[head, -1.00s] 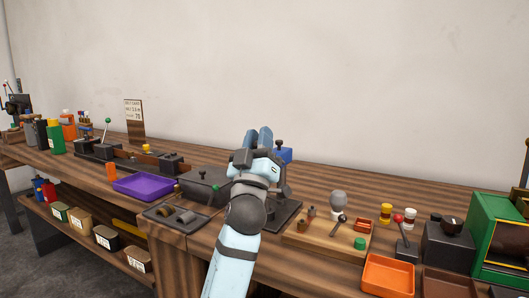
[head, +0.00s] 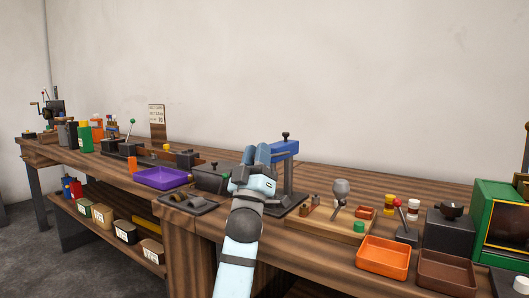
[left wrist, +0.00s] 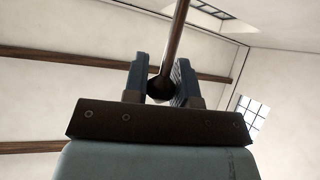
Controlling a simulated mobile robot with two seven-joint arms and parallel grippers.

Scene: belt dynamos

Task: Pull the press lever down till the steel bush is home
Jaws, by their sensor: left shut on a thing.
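The press stands near the middle of the bench in the head view, with a blue head (head: 285,149), a dark column (head: 288,178) and a dark base (head: 291,204). My left gripper (head: 258,153) is in front of and left of the blue head. In the left wrist view its two fingers (left wrist: 161,82) are shut around the dark knob end (left wrist: 158,87) of the lever, whose rod (left wrist: 174,40) runs up out of the picture. The gripper hides most of the lever in the head view. I cannot make out the steel bush. My right gripper is not in view.
A wooden tray with small parts (head: 319,224) lies right of the press. An orange tray (head: 384,259) and a brown tray (head: 446,271) sit at the front right. A purple tray (head: 161,178) and a dark plate (head: 188,204) are on the left.

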